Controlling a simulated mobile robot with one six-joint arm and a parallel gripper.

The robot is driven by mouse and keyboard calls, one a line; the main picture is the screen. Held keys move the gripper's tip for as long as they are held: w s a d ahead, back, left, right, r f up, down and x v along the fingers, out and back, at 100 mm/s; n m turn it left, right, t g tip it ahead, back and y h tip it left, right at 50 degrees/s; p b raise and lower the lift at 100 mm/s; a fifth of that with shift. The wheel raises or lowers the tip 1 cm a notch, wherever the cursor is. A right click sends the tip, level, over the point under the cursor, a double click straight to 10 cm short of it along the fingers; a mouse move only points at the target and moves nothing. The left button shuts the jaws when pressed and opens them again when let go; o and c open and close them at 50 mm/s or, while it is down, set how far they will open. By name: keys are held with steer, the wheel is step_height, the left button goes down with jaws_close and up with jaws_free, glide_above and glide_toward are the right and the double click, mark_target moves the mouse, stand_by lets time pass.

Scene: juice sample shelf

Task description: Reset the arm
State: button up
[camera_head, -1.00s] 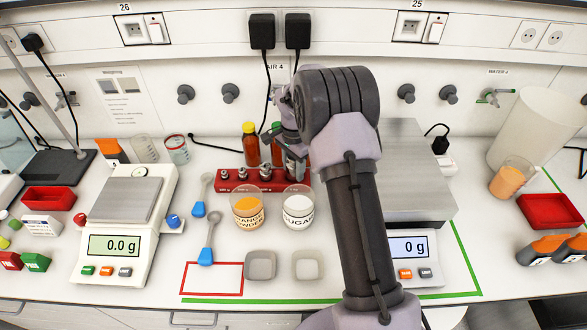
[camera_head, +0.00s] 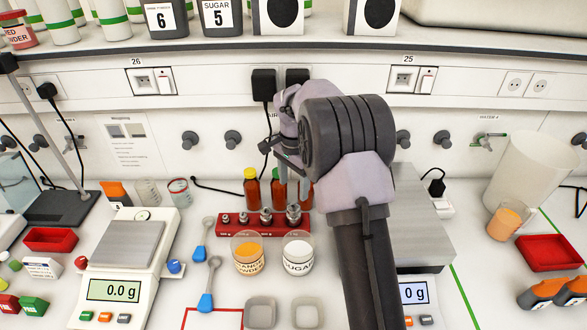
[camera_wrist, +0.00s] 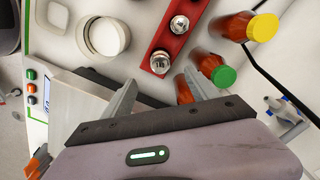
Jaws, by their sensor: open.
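My gripper (camera_head: 286,165) is open and empty. In the head view it hangs in front of the back wall, just above the small bottles, and my arm link partly hides it. In the wrist view the two fingers of the gripper (camera_wrist: 160,88) are spread apart with nothing held between them. Beyond them are the red weight rack (camera_wrist: 172,42) and bottles with a green cap (camera_wrist: 224,76) and a yellow cap (camera_wrist: 262,28).
Beakers of orange powder (camera_head: 249,256) and sugar (camera_head: 297,256) stand before the rack. The left scale (camera_head: 130,246) reads 0.0 g. The right scale (camera_head: 416,290) is partly behind my arm. A shelf (camera_head: 330,42) holding containers overhangs the back.

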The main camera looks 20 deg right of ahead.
step_height(320, 180, up, 5)
steer(key=shift+r+p, duration=0.1)
steer(key=shift+p, duration=0.25)
steer(key=s+a+r+n+t+b, duration=0.25)
steer(key=s+a+b, duration=0.2)
steer(key=s, duration=0.35)
steer(key=s+a+r+n+t+b, duration=0.1)
steer(key=s+a+r+n+b, duration=0.25)
steer(key=s+a, duration=0.35)
steer(key=s+a+f+n+t+y+b, duration=0.1)
steer(key=s+a+f+n+b, duration=0.1)
steer(key=s, duration=0.6)
steer(key=s+a+f+n+t+y+b, duration=0.1)
steer(key=s+f, duration=0.3)
steer(key=s, duration=0.5)
steer(key=shift+a+f+n+b, duration=0.15)
steer(key=shift+a+n+b, duration=0.25)
steer(key=shift+a+b, duration=0.15)
